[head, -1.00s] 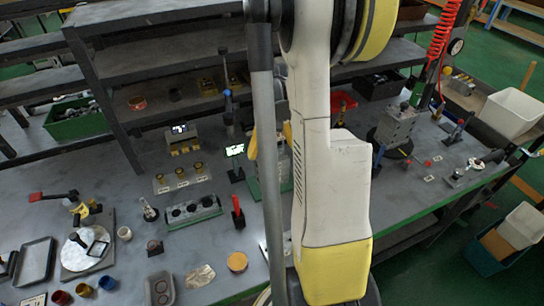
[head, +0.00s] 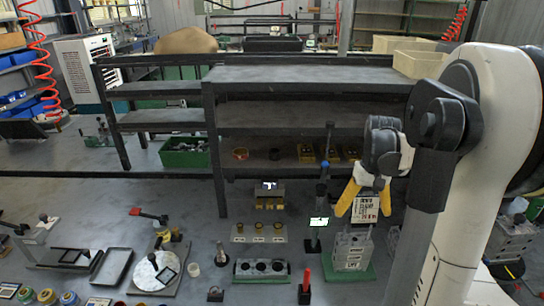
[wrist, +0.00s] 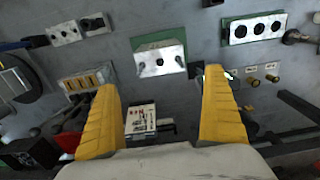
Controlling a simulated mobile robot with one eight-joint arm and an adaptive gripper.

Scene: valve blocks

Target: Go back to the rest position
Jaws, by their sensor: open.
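My gripper (head: 363,200) has yellow fingers spread apart and nothing between them. In the head view it hangs above the workbench, right of centre, in front of the dark shelf. It is over or near a grey valve block (head: 353,250) on a green base; whether a finger touches anything I cannot tell. A printed card or label block (head: 369,209) shows just behind the fingers. In the wrist view the open fingers (wrist: 165,108) frame that printed piece (wrist: 141,119), and a metal block on a green plate (wrist: 160,60) lies beyond.
A dark shelf (head: 310,77) stands behind the bench. A block with three holes (head: 262,268), a plate with brass fittings (head: 259,232), a red-handled tool (head: 304,287) and a green bin (head: 184,152) are around. Bare grey bench (head: 130,200) shows at the left.

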